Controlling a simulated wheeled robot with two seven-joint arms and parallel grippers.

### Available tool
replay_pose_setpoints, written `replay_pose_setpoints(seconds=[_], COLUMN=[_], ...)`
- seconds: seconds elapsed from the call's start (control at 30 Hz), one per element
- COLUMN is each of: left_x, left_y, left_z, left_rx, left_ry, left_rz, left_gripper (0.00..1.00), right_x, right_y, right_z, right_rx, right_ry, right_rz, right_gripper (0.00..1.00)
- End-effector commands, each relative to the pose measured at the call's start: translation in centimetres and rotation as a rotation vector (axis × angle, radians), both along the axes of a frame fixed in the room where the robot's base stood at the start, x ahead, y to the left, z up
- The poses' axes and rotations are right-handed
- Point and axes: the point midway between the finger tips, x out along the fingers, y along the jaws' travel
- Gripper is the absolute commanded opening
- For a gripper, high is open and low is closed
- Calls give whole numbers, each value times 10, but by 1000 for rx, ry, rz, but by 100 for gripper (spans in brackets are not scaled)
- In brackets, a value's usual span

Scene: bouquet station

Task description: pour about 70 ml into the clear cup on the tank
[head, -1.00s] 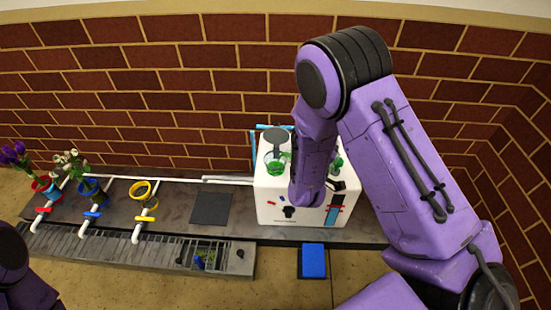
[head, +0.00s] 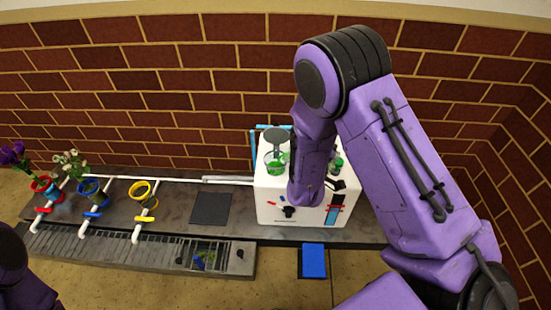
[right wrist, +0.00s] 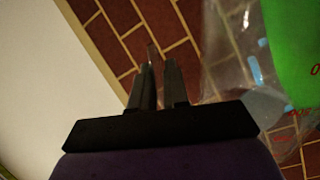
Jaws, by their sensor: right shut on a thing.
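The clear cup (head: 276,162) stands on top of the white tank (head: 268,207), with green at its bottom. In the right wrist view a clear wall (right wrist: 222,55) and a bright green area (right wrist: 292,45) with red marks show just right of my fingers. My right gripper (right wrist: 160,78) has its fingers close together on something thin, mostly hidden between them; I cannot tell what it is. A small green item (head: 337,163) shows behind my arm on the tank. My left gripper is out of view.
The tank front has a black knob (head: 289,211) and a blue and red gauge (head: 334,210). A dark mat (head: 211,208) is bare. A brick wall stands behind.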

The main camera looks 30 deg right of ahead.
Motion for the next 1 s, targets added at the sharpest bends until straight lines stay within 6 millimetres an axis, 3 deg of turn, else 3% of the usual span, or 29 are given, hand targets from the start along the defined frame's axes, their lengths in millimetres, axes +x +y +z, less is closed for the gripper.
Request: replay_pose_setpoints(seconds=[0.6, 1.0], left_x=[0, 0], left_y=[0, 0], left_z=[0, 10], left_rx=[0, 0], left_ry=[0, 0], left_rz=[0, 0], left_gripper=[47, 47], right_x=[0, 0], right_y=[1, 1], right_z=[1, 10], right_rx=[-15, -26], right_ry=[16, 27], right_rz=[-3, -8], right_gripper=[0, 0])
